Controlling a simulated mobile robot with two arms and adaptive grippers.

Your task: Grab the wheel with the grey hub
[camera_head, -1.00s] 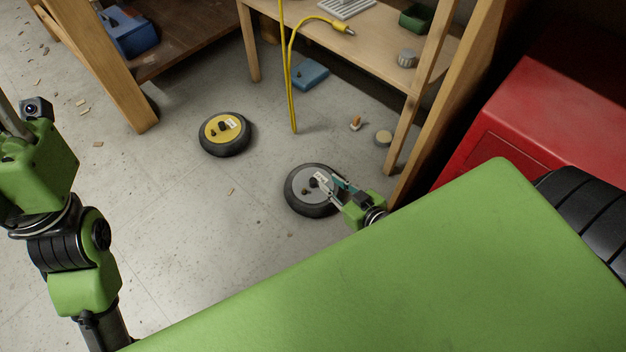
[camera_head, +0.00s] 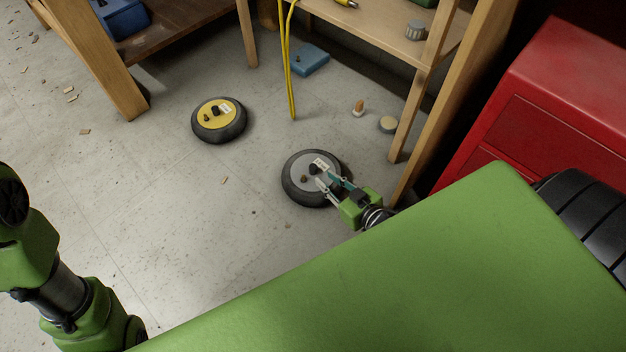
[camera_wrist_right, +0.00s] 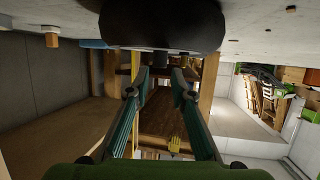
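The wheel with the grey hub (camera_head: 297,176) lies flat on the floor, with a black tyre, a white label and small dark knobs on its hub. My right gripper (camera_head: 321,176) reaches over its right side, with its two fingers apart above the hub. In the right wrist view the dark wheel (camera_wrist_right: 160,22) fills the top middle, just beyond the open fingertips (camera_wrist_right: 155,82). A small dark knob shows between the tips; I cannot tell whether they touch it. My left arm shows at the left edge of the head view, but its gripper is out of frame.
A wheel with a yellow hub (camera_head: 229,108) lies farther back to the left. A yellow cable (camera_head: 289,70) hangs to the floor beside a blue box (camera_head: 310,60). The wooden bench leg (camera_head: 407,125) and red cabinet (camera_head: 530,100) stand close on the right. The left floor is mostly clear.

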